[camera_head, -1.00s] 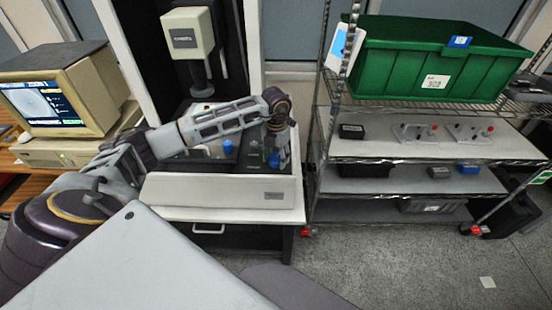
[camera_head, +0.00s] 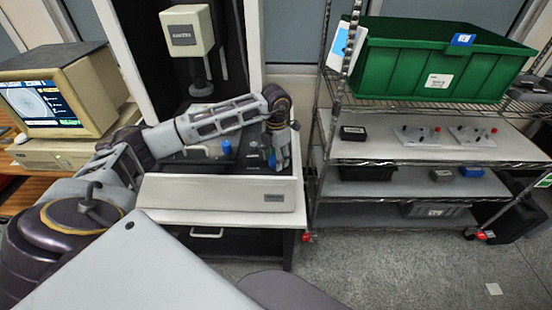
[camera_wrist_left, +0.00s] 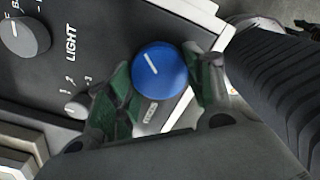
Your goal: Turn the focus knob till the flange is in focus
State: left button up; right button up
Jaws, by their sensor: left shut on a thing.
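My left gripper (camera_head: 277,160) is at the right part of the machine's front panel. In the left wrist view its green-padded fingers (camera_wrist_left: 163,72) are shut on a round blue knob (camera_wrist_left: 158,70) with a white pointer line. My right gripper is not in view.
A grey knob (camera_wrist_left: 25,36) and a smaller selector (camera_wrist_left: 77,106) sit near the word LIGHT. Another blue part (camera_head: 226,147) stands left of my gripper. A wire shelf (camera_head: 400,150) with a green bin (camera_head: 440,65) stands to the right.

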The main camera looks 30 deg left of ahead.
pick_arm(q)
jog(key=o, duration=1)
jog(key=shift+o, duration=0.2)
jog(key=shift+r, duration=0.15)
notch_tip(320, 180, up, 12)
dwell(0.5)
